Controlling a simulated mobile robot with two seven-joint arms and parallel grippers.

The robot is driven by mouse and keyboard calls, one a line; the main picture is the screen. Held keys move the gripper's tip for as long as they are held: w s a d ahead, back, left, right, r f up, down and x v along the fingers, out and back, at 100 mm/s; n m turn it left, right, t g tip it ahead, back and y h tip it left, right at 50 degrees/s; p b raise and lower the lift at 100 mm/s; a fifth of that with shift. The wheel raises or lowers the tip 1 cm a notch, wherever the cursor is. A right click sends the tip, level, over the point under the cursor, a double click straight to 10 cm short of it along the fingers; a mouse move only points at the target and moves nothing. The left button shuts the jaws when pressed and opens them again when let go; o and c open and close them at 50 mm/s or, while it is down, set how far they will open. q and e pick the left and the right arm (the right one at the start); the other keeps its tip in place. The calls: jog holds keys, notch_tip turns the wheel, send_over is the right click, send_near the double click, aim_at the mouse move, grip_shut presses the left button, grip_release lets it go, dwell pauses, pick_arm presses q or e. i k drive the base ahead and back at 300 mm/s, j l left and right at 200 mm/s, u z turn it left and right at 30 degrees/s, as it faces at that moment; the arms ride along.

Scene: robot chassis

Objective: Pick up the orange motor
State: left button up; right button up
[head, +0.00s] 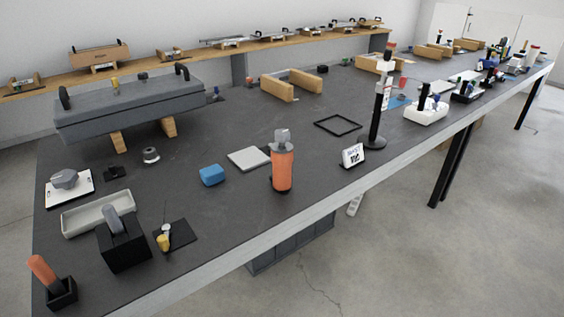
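The orange motor appears to be the upright orange cylinder (282,169) with a grey top. It stands on the dark table (215,225) near the front edge, in the middle of the head view. Its foot sits in or on something dark that I cannot make out. Another orange piece, handle-like (43,269), leans in a small black holder (62,293) at the near left corner. Neither of my grippers is in view, so nothing shows near the motor.
A blue block (212,175) and a light grey square plate (249,158) lie left of the motor. A card stand (352,156) and a black post (377,118) stand to its right. A large grey chassis (135,105) rests on wooden blocks behind.

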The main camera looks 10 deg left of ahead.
aim_at(281, 157)
jog(key=i+l+u, duration=0.3)
jog(key=i+l, duration=0.5)
